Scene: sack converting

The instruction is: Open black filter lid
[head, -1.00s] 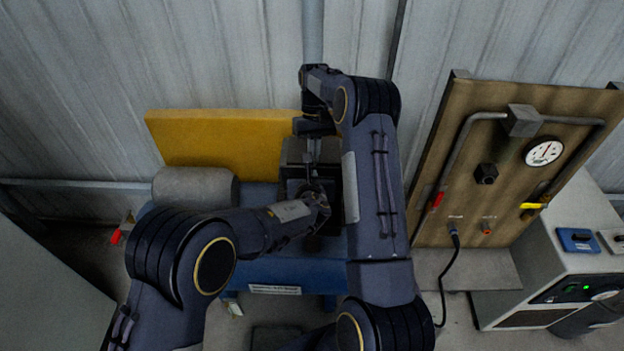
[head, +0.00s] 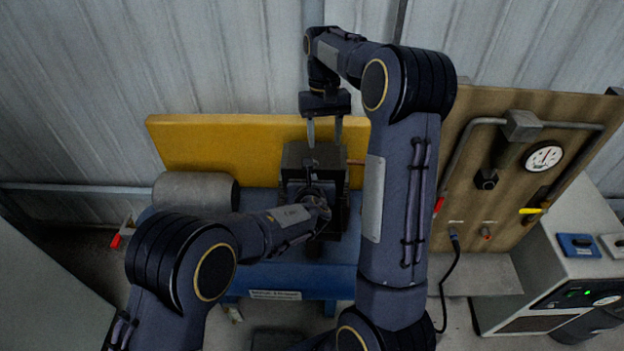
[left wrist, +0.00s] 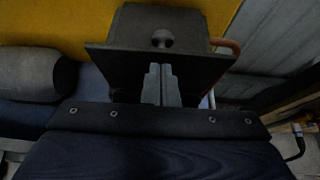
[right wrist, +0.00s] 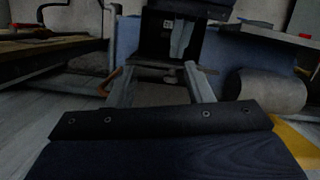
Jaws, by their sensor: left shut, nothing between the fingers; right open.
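The black filter box (head: 297,158) stands in front of the yellow panel at the middle of the head view. In the left wrist view, a wide dark plate (left wrist: 117,58) spans the box below a round knob (left wrist: 162,39). I cannot tell how far the lid is open. My left gripper (head: 312,168) is shut and empty at the front of the box; its fingers (left wrist: 158,76) overlap the dark plate. My right gripper (head: 324,143) is open above the back of the box, fingers pointing down. Its spread fingers also show in the right wrist view (right wrist: 157,80).
A yellow panel (head: 220,150) stands behind the box. A grey cylinder (head: 195,190) lies to its left on the blue bench (head: 280,275). A wooden board with a gauge (head: 543,157) and a grey cabinet (head: 560,280) stand at the right.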

